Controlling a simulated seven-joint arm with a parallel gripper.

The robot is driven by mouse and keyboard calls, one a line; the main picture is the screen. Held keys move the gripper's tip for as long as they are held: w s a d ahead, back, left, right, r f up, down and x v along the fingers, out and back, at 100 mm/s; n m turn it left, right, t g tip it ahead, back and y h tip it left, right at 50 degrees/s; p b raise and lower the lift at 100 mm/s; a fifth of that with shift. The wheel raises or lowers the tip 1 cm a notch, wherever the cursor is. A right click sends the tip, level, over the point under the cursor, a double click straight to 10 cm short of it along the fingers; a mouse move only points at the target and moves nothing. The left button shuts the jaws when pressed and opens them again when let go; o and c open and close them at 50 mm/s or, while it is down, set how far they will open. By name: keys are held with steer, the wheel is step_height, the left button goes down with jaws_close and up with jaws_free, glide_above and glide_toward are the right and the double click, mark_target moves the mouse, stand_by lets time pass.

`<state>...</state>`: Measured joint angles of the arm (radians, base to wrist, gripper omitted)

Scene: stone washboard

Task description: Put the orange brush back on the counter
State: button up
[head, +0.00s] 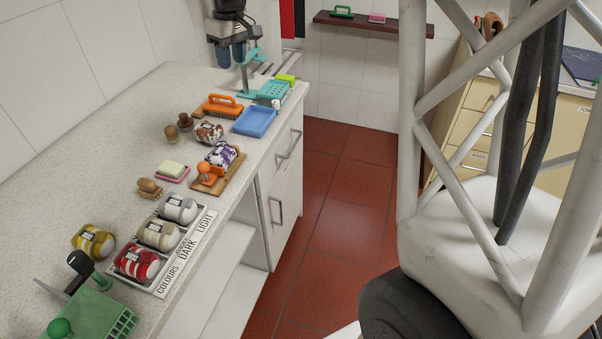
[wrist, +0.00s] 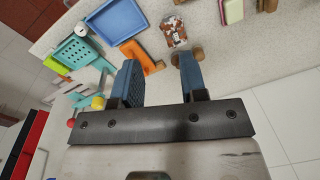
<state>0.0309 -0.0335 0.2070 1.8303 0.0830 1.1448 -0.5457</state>
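A long orange brush (head: 222,105) with a raised handle and bristles lies on the counter (head: 118,125) beside the blue tray. Part of it shows in the wrist view (wrist: 141,56), with the rest hidden behind a finger. A second, smaller orange brush with a round knob (head: 209,172) is on a wooden board (head: 229,177), next to a purple patterned roll (head: 222,154). My gripper (head: 231,60) is above the far part of the counter, with its blue fingers apart. In the wrist view it is open (wrist: 160,62), with nothing between the fingertips.
A blue tray (head: 256,121), turquoise basket (head: 274,89) and turquoise stand (head: 245,75) are near the gripper. A brown-patterned roll (head: 208,133), wooden knobs (head: 171,133) and a soap dish (head: 172,173) are nearer. Rolls occupy a labelled rack (head: 190,247). The counter's left side is mostly clear.

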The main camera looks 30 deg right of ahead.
steer(key=s+f+m+t, duration=0.1)
steer(key=s+f+m, duration=0.1)
steer(key=s, duration=1.7)
steer(key=s+f+m+t+h, duration=0.1)
steer(key=s+f+m, duration=0.2)
steer(key=s, duration=1.6)
steer(key=shift+s+a+f+m+t, duration=0.2)
steer(key=shift+s+m+t, duration=0.1)
steer(key=shift+m, duration=0.1)
